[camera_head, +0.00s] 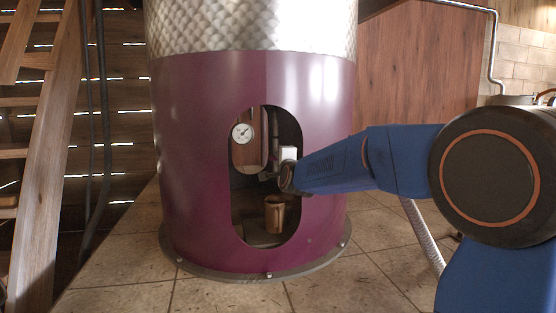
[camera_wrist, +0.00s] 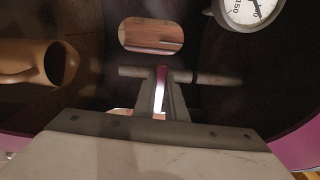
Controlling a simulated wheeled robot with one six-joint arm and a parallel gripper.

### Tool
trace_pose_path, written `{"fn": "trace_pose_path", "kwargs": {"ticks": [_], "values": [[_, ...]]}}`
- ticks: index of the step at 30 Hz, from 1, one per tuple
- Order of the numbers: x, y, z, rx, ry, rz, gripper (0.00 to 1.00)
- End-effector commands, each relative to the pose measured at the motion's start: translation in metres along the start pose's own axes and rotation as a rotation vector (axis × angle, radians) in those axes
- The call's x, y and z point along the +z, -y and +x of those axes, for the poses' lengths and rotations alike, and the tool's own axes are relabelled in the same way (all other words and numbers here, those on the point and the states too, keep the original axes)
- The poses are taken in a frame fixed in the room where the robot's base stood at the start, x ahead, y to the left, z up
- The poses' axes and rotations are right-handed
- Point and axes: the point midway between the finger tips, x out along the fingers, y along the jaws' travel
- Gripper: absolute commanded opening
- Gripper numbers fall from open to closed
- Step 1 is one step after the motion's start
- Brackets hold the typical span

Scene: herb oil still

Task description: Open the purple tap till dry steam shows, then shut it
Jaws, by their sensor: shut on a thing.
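The still's purple shell (camera_head: 200,150) has a tall oval opening, and my gripper (camera_head: 277,178) reaches into it from the right. In the wrist view my gripper (camera_wrist: 161,98) is shut on a narrow purple piece, the tap's handle (camera_wrist: 161,80), at a grey horizontal pipe (camera_wrist: 205,77). The fingers hide part of the handle and the pipe behind it. In the head view the arm's end covers the tap. I can make out no steam in either view.
A round white dial gauge (camera_head: 242,133) sits inside the opening, also in the wrist view (camera_wrist: 248,10). A tan cup (camera_head: 274,214) stands low inside, below my gripper; it shows at left in the wrist view (camera_wrist: 25,62). The opening's rim is close around my wrist. A wooden ladder (camera_head: 40,150) stands left.

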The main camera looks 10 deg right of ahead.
Motion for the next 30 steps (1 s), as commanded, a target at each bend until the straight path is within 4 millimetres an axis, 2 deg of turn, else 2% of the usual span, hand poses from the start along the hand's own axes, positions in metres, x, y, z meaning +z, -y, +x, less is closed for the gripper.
{"fn": "trace_pose_path", "kwargs": {"ticks": [12, 13, 15, 25, 30], "values": [[-0.001, -0.001, 0.0, 0.002, -0.001, 0.007, 0.0], [-0.001, -0.001, 0.0, 0.002, -0.001, 0.007, 0.16], [0.0, -0.001, 0.0, 0.002, -0.001, 0.007, 0.29], [0.0, 0.0, -0.002, 0.001, 0.0, 0.006, 0.29], [0.0, 0.0, -0.015, 0.0, 0.0, 0.006, 0.29]]}}
